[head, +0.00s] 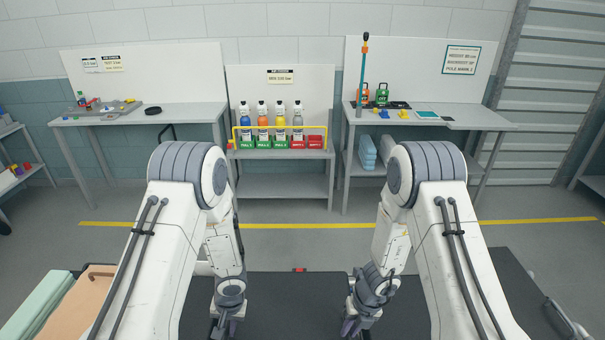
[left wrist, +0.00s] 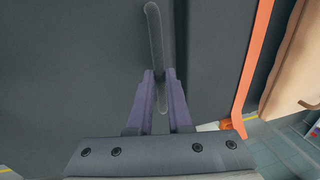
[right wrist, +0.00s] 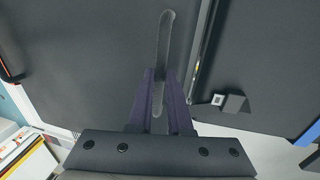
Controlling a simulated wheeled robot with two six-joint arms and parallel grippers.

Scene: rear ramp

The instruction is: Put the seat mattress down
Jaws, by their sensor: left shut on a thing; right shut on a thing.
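The seat mattress (head: 300,300) looks like a dark grey slab with loop handles, low in front of me. Its surface fills much of the left wrist view (left wrist: 70,70) and the right wrist view (right wrist: 90,60). My left gripper (head: 226,330) is shut on one grey handle (left wrist: 153,40) of the mattress, with purple fingers either side of it. My right gripper (head: 350,330) is shut on another grey handle (right wrist: 164,45). The mattress's underside and what bears it are hidden.
A yellow floor line (head: 300,226) runs beyond the slab. A bottle rack (head: 280,143) stands on a bench between two side tables, the left (head: 150,115) and the right (head: 460,120). A green pad (head: 35,305) and a tan board (head: 78,305) are at lower left.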

